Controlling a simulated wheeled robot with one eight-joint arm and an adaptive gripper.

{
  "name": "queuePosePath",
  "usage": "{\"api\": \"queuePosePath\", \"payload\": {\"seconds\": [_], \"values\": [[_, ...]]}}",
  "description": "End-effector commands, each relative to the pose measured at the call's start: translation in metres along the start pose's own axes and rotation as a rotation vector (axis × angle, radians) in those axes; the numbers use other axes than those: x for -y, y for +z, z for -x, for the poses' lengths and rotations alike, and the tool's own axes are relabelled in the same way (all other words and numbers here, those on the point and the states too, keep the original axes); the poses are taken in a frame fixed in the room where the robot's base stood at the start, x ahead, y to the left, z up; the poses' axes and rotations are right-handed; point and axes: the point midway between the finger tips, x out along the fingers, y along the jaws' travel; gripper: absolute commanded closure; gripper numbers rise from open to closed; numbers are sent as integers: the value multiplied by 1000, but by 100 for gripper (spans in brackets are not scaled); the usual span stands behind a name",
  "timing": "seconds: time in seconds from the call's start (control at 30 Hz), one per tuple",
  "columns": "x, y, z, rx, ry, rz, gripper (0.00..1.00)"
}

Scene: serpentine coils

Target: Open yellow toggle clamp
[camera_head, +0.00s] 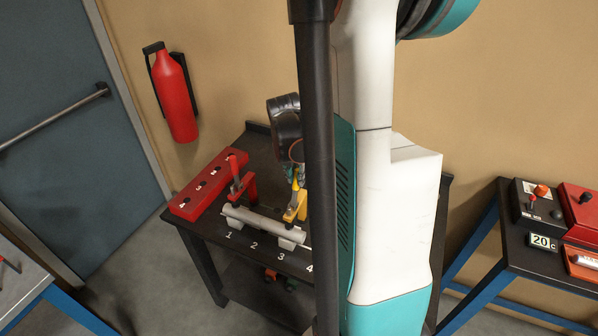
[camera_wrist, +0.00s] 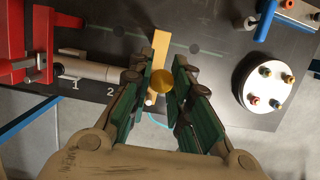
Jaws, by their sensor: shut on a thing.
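The yellow toggle clamp (camera_head: 299,205) stands on the dark table at the right part of the grey pipe, near the numbers 3 and 4. In the wrist view its yellow handle end (camera_wrist: 162,82) is round and lies between my fingers, with a flat yellow part (camera_wrist: 159,48) beyond. My gripper (camera_wrist: 161,86) is shut on the handle, one green-padded finger on each side. In the head view my gripper (camera_head: 295,174) is over the top of the clamp. My column hides the table just right of the clamp.
A red toggle clamp (camera_head: 243,183) stands left along the same grey pipe (camera_head: 262,223). A red box (camera_head: 208,184) lies at the table's left edge. The wrist view shows a white round flange (camera_wrist: 258,90) and a blue clamp (camera_wrist: 279,14) at right.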

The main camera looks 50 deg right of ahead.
Motion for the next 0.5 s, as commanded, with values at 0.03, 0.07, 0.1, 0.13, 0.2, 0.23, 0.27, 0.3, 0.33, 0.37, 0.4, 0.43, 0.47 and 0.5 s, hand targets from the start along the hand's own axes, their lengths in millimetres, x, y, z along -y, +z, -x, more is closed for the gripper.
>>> {"api": "queuePosePath", "payload": {"seconds": [0.03,0.07,0.1,0.13,0.2,0.23,0.27,0.3,0.33,0.37,0.4,0.43,0.47,0.5], "values": [[0,-2,1,-2,1,1,100],[0,-2,1,-2,1,1,100],[-1,-4,2,-2,1,1,100],[-1,-5,3,-2,1,1,100],[-1,-9,5,-2,1,2,100],[-1,-10,6,-2,1,1,100],[0,-12,6,-2,1,1,100],[0,-14,7,-2,1,1,100],[0,-15,8,-2,1,1,100],[0,-16,9,-2,1,0,100],[0,-17,9,-2,1,0,100],[0,-18,9,-2,1,0,100],[0,-18,9,-2,1,0,100],[0,-19,10,-2,1,0,100]]}}
